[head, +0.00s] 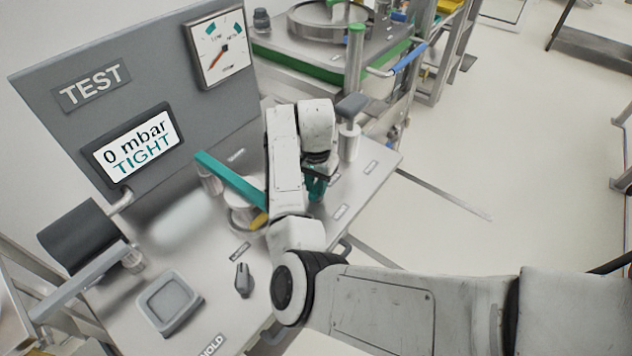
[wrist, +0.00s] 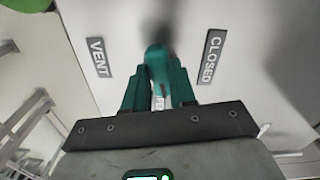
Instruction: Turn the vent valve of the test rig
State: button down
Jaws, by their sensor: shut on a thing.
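My gripper (head: 317,186) is over the right part of the test rig's steel top (head: 375,185) in the head view. In the wrist view its teal fingers (wrist: 158,82) are shut on the vent valve's handle (wrist: 157,60), which shows as a rounded teal piece between them. A VENT label (wrist: 98,57) is left of the fingers and a CLOSED label (wrist: 211,57) is right of them. In the head view my arm and gripper hide most of the valve. The rig's display (head: 132,143) reads 0 mbar TIGHT.
A teal lever (head: 228,178) lies just left of my arm, over a round steel fitting. A dark knob (head: 242,280) and a square grey tray (head: 170,301) are nearer. A grey-topped post (head: 349,128) stands behind my gripper. Open floor (head: 480,150) is to the right.

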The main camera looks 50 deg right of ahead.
aim_at(316, 188)
jog(key=shift+w+r+m, duration=0.1)
jog(key=shift+m, duration=1)
jog(key=c, duration=0.9)
grip_release()
notch_tip(316, 188, up, 11)
jog(key=shift+f+b, duration=0.1)
jog(key=shift+b, duration=0.4)
